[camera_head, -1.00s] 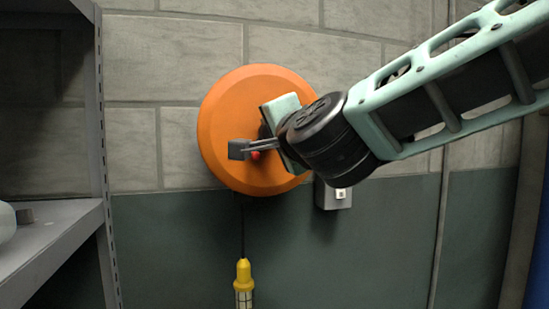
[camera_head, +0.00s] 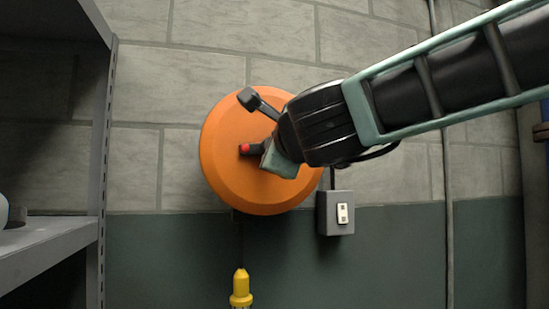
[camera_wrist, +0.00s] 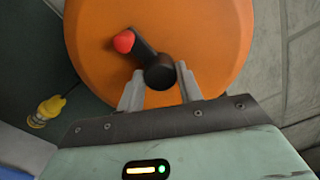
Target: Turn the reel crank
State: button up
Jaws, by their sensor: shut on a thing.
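The round orange reel (camera_head: 228,175) is on the wall in the head view and fills the upper middle of the wrist view (camera_wrist: 205,40). Its black crank arm has a red knob (camera_head: 244,149), which points left in the head view. The wrist view shows the knob (camera_wrist: 123,42) at upper left and the crank's black round hub end (camera_wrist: 160,74) between the fingertips. My gripper (camera_wrist: 160,84) is shut on the crank at that end. In the head view my gripper's body hides the fingertips and the reel's right part.
A yellow lamp (camera_head: 241,288) hangs below the reel. A grey outlet box (camera_head: 335,213) is on the wall at lower right of the reel. A grey metal shelf (camera_head: 50,248) stands at the left. The wall between shelf and reel is clear.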

jog(key=shift+m, duration=0.5)
jog(key=o, duration=1)
jog(key=shift+s, duration=0.1)
